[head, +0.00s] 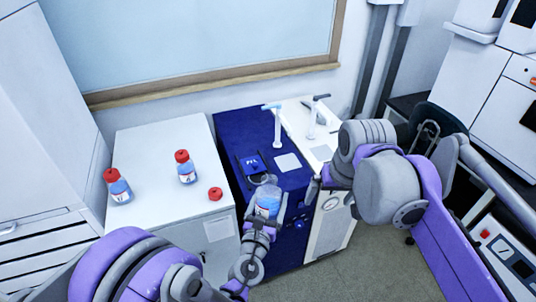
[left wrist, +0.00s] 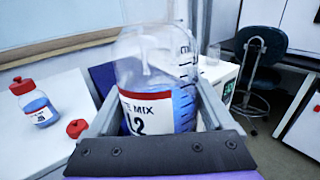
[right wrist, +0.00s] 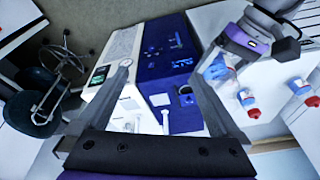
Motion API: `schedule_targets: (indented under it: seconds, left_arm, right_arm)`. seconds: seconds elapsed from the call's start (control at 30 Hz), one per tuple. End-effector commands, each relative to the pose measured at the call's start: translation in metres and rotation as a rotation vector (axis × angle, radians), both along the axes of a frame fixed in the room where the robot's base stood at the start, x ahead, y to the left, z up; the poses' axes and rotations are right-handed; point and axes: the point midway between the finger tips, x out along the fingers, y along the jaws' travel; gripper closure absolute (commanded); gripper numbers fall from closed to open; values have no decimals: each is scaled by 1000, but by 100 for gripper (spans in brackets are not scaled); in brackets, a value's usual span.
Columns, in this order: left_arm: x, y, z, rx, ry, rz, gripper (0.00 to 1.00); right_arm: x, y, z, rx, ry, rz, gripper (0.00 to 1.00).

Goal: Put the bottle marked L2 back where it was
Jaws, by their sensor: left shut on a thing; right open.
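My left gripper (head: 262,222) is shut on a clear bottle with blue liquid (head: 268,202), held in front of the blue unit. In the left wrist view, the bottle marked L2 (left wrist: 150,95) has a red-and-white label and shows no red cap. A loose red cap (head: 215,193) lies on the white cabinet top (head: 150,160); it also shows in the left wrist view (left wrist: 76,128). My right gripper (head: 318,190) is open and empty, to the right of the bottle, over the front of the units. Its two fingers are apart in the right wrist view (right wrist: 162,85).
Two red-capped bottles with blue liquid stand on the white cabinet, one at left (head: 119,187) and one farther back (head: 185,168). The blue unit (head: 230,130) and a white unit (head: 335,235), with upright stands on top, adjoin it. A dark chair (left wrist: 262,50) stands beyond.

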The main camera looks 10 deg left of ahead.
Motion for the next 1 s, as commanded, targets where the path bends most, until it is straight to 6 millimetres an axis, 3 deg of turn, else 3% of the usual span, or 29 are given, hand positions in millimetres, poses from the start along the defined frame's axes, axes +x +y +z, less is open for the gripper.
schedule_targets:
  seconds: [0.2, 0.5, 0.77, 1.0]
  left_arm:
    - [0, 0, 0, 0, 0, 1, 100]
    - [0, 0, 0, 0, 0, 1, 100]
    - [0, 0, 0, 0, 0, 1, 100]
    - [0, 0, 0, 0, 0, 1, 100]
  right_arm:
    - [37, 64, 36, -17, 114, 79, 0]
    - [55, 132, 57, -52, 232, 155, 0]
    - [57, 150, 55, -65, 264, 172, 0]
    - [56, 151, 21, -65, 264, 172, 0]
